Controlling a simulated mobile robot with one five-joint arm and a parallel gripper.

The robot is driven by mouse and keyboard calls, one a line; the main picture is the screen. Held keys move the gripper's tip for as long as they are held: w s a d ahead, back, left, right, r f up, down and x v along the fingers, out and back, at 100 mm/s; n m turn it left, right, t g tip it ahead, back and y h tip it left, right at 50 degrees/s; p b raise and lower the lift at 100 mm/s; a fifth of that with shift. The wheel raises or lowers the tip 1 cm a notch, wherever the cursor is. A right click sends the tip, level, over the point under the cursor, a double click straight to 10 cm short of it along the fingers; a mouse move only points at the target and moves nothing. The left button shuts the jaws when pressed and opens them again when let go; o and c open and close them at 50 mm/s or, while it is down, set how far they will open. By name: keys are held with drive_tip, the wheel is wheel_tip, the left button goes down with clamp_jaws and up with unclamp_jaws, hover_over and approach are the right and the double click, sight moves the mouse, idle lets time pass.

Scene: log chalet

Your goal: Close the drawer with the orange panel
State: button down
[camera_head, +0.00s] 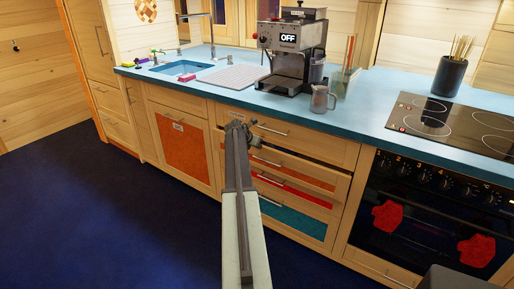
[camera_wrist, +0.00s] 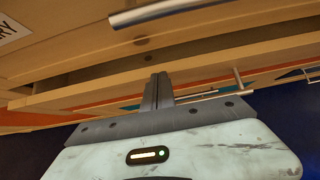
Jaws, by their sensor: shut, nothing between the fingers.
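The drawer with the orange panel (camera_head: 318,180) is the second one down in the drawer stack. Its wooden front stands out a little from the cabinet, with a dark gap above it. In the wrist view the top edge of this drawer front (camera_wrist: 75,97) runs across the picture below that dark gap. My gripper (camera_head: 255,140) is in front of the stack near the left end of this drawer. In the wrist view its fingers (camera_wrist: 158,88) are together and empty, close to the drawer front; I cannot tell whether they touch. My arm hides part of the drawers' left side.
The top drawer (camera_head: 300,143) has a bar handle (camera_wrist: 175,12) just above my gripper. Red (camera_head: 312,195) and teal (camera_head: 300,220) panelled drawers lie below. An oven (camera_head: 430,215) stands at right, an orange-panelled cabinet (camera_head: 185,150) at left. The dark blue floor (camera_head: 90,210) is clear at left.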

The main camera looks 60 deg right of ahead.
drive_tip(key=shift+w+a, duration=0.1)
drive_tip(key=shift+w, duration=0.05)
drive_tip(key=shift+a, duration=0.2)
drive_tip(key=a+f+p+v, duration=0.1)
drive_tip(key=p+v, duration=0.6)
drive_tip(key=v, duration=0.5)
drive_tip(key=shift+a+f, duration=0.15)
drive_tip(key=shift+a, duration=0.45)
